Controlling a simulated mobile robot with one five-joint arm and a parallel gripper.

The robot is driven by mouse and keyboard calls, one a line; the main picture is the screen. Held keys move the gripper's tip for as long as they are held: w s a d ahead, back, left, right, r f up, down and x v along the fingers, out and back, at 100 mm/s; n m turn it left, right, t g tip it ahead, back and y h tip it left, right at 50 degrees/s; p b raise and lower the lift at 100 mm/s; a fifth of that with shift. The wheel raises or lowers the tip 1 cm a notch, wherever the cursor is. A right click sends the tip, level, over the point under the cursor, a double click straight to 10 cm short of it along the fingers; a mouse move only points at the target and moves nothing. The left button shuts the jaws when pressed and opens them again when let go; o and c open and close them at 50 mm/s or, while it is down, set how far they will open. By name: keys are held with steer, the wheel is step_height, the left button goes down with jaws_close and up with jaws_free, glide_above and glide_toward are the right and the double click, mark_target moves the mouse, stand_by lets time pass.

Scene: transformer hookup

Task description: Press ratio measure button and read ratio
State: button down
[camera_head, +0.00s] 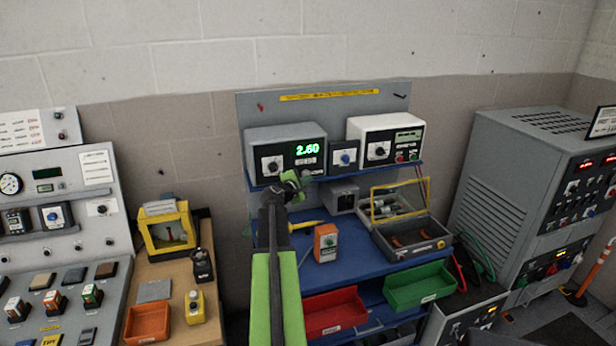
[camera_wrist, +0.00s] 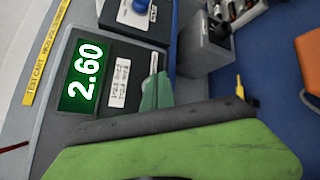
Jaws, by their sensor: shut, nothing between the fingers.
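A grey instrument (camera_head: 287,153) sits on the upper blue shelf of the bench, with a black dial on its left. Its green display (camera_head: 307,149) reads 2.60, and the same reading shows sideways in the wrist view (camera_wrist: 86,78). A white label (camera_wrist: 118,83) with small print is beside the display. My gripper (camera_head: 294,183) is shut and empty, at the lower right front of this instrument. In the wrist view its green tip (camera_wrist: 157,92) is close to the panel beside the label. It hides whatever is behind it, and I cannot tell if it touches a button.
A small blue-knob box (camera_head: 344,156) and a white instrument (camera_head: 386,139) stand to the right on the shelf. Below are an orange device (camera_head: 326,243), an open grey case (camera_head: 410,235), a red bin (camera_head: 334,313) and a green bin (camera_head: 419,287).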

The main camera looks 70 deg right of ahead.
steer(key=shift+s+a, duration=0.45)
steer(key=shift+a, duration=0.15)
steer(key=s+a, duration=0.4)
steer(key=shift+a, duration=0.35)
steer(key=shift+w, duration=0.15)
stand_by(0.4)
